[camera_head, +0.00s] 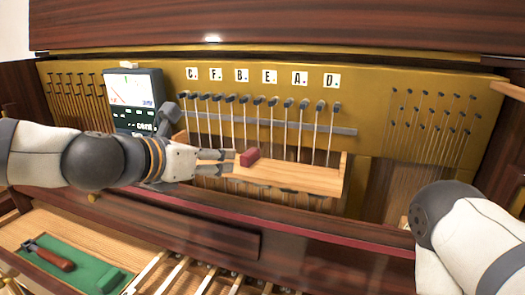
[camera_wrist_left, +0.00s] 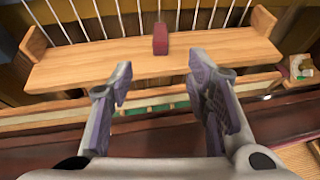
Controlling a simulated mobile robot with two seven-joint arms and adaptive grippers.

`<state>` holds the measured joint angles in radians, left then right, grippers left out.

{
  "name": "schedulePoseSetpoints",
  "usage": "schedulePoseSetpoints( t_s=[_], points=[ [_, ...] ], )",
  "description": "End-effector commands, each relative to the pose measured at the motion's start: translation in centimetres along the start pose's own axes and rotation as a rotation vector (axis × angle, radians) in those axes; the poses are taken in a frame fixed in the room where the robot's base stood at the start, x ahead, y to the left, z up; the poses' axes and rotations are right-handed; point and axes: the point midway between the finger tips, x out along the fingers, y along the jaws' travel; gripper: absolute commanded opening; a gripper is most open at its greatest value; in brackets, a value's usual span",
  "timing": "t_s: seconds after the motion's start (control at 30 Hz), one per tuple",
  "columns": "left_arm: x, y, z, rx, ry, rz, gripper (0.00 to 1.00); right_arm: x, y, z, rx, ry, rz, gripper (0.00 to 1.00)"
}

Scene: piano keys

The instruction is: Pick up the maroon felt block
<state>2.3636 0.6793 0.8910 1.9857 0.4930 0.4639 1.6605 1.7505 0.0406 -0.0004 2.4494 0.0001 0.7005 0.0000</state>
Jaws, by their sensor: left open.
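The maroon felt block (camera_head: 250,156) stands on a light wooden shelf (camera_head: 308,178) in front of the tuning pins. It also shows in the left wrist view (camera_wrist_left: 160,38), at the middle of the shelf (camera_wrist_left: 210,58). My left gripper (camera_head: 222,164) reaches in from the left, close to the block in the head view. In the wrist view its two fingers (camera_wrist_left: 160,85) are spread apart with nothing between them, and the block lies beyond the fingertips, lined up with the gap. My right gripper is outside the head view; only part of that arm shows.
A black tuning meter (camera_head: 138,100) stands behind my left arm. Strings and pins rise close behind the shelf, which has raised wooden ends. Below is a maroon rail (camera_head: 330,237). A green tray (camera_head: 75,268) with a wooden-handled tool (camera_head: 50,256) lies at lower left.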

Motion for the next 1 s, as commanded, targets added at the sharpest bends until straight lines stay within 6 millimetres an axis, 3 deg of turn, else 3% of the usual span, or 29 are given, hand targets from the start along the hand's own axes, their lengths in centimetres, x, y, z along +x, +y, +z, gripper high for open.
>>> schedulePoseSetpoints(
  t_s=[0.2,0.43,0.6,0.9,1.0],
  points=[
    [4.8,-0.1,-0.7,-0.001,0.011,-0.003,0.45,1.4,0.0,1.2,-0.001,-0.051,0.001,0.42],
    [7.9,-0.1,-0.3,0.001,0.006,-0.001,0.45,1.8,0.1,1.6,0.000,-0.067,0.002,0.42],
    [11.2,-0.1,-0.2,0.002,0.007,-0.002,0.45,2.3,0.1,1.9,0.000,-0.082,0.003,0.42],
    [12.0,-0.1,0.2,0.002,0.002,-0.001,0.45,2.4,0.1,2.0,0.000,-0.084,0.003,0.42],
    [12.0,-0.1,0.2,0.002,0.002,-0.001,0.22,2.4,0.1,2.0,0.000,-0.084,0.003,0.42]
  ],
)
